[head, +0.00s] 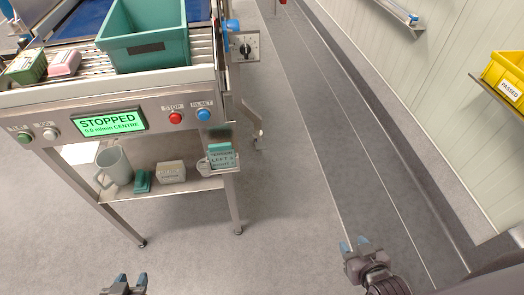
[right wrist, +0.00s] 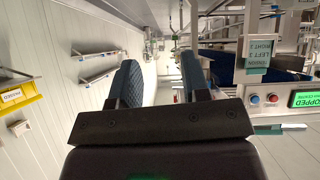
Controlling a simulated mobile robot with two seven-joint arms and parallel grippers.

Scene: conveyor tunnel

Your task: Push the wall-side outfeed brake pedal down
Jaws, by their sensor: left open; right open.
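I cannot make out a brake pedal for certain in either view. A grey metal bracket or lever (head: 252,112) sticks out low at the right side of the conveyor frame; I cannot tell whether it is the pedal. My right gripper (head: 358,246) is open and empty over the dark floor lane, right of the conveyor and apart from it. Its two dark blue fingers stand apart in the right wrist view (right wrist: 160,78). My left gripper (head: 130,282) is open at the bottom edge, in front of the conveyor, with only its fingertips showing.
The conveyor panel (head: 155,119) has a green "STOPPED" display (head: 108,122), a red stop button (head: 175,117) and a blue reset button (head: 203,114). A teal crate (head: 150,45) stands on the rollers. A mug (head: 114,165) sits on the lower shelf. A yellow bin (head: 508,75) is by the right wall.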

